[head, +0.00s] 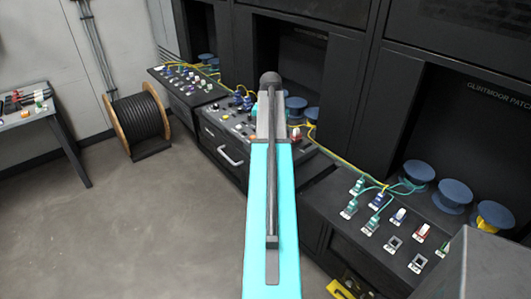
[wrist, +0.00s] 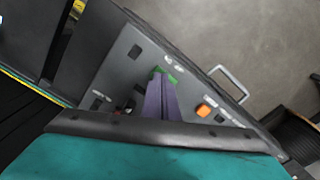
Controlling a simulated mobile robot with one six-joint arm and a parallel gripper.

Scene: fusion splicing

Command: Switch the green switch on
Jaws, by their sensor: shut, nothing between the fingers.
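In the wrist view my gripper (wrist: 163,80) is shut and empty, its grey-purple fingers pointing at a dark sloped control panel (wrist: 130,65). A small green part, which looks like the green switch (wrist: 173,76), shows right at the fingertips. The fingers cover some of it, so I cannot tell its position or whether they touch it. In the head view my teal arm reaches over the middle console (head: 215,117), and I cannot make out the green switch there.
A drawer handle (wrist: 232,84) juts from the console front. A cable drum (head: 140,125) stands on the floor.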

